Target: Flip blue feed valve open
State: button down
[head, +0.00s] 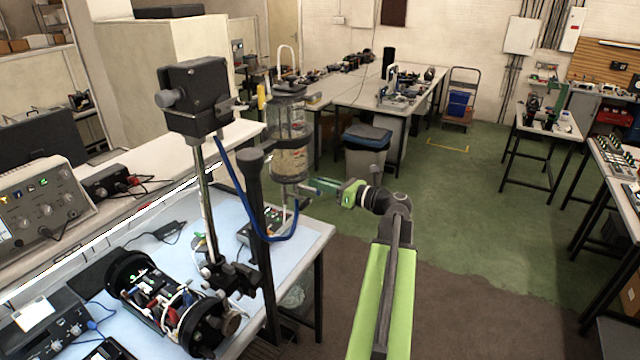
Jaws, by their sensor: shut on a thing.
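A clear sealed cylinder (291,138) with dark end caps stands upright on the left, held beside a dark post. Below it a thin pale pipe runs down, with the small blue feed valve (303,203) on it. A blue hose (243,208) loops down and back up to this spot. My gripper (314,187) reaches in from the right at the valve's height, just under the cylinder. Its jaws are shut on the valve's handle, as far as I can see. The fingertips are small here, and the handle's angle is hard to tell.
A blue-topped bench (305,238) below carries an opened cylindrical housing (160,300) with wires and small instruments. A dark boxy unit (194,95) on a metal post stands left of the cylinder. The green floor (480,220) to the right is clear.

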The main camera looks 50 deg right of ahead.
jog(key=shift+a+n, duration=0.3)
jog(key=shift+n, duration=1)
jog(key=c, duration=1.4)
grip_release()
jog(key=shift+c, duration=0.2)
jog(key=v, duration=1.7)
jog(key=shift+s, duration=0.25)
